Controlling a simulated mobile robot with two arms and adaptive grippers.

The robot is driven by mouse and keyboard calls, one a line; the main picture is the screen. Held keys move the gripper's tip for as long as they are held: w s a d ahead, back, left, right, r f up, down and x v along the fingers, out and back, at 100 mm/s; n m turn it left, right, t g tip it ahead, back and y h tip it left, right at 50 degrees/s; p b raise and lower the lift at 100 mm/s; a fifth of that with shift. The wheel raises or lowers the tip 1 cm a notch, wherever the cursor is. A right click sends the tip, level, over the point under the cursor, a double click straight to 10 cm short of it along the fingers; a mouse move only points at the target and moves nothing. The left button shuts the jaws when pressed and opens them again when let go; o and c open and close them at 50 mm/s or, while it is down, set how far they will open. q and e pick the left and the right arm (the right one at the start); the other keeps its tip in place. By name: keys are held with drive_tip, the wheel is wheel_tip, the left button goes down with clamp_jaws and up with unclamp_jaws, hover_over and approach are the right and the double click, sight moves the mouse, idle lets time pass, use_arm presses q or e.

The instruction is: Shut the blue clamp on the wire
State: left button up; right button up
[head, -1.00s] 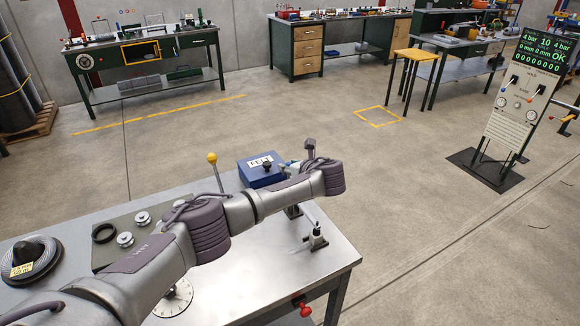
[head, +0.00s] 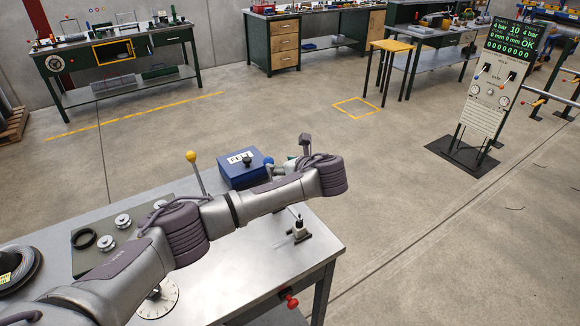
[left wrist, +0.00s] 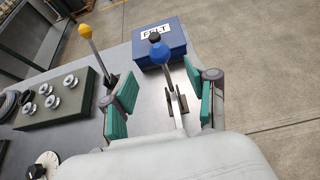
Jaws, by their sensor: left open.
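The blue clamp shows in the left wrist view as a lever with a blue knob (left wrist: 160,53) on a pale metal shaft. The lever stands raised between the two green-padded fingers of my left gripper (left wrist: 161,98). The fingers are wide apart, one on each side of the shaft, and I see no contact. In the head view the blue knob (head: 268,161) shows small behind my left arm, with the clamp base hidden. The wire cannot be made out. My right gripper is in neither view.
A blue FELT box (left wrist: 160,40) sits just beyond the clamp. A yellow-knobbed lever (left wrist: 86,32) stands left of the left finger. A plate with metal rollers (left wrist: 58,98) lies farther left. A small black clamp (head: 298,230) stands near the bench's right edge.

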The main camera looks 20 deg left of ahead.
use_arm(q)
drive_tip(key=shift+v, duration=2.35)
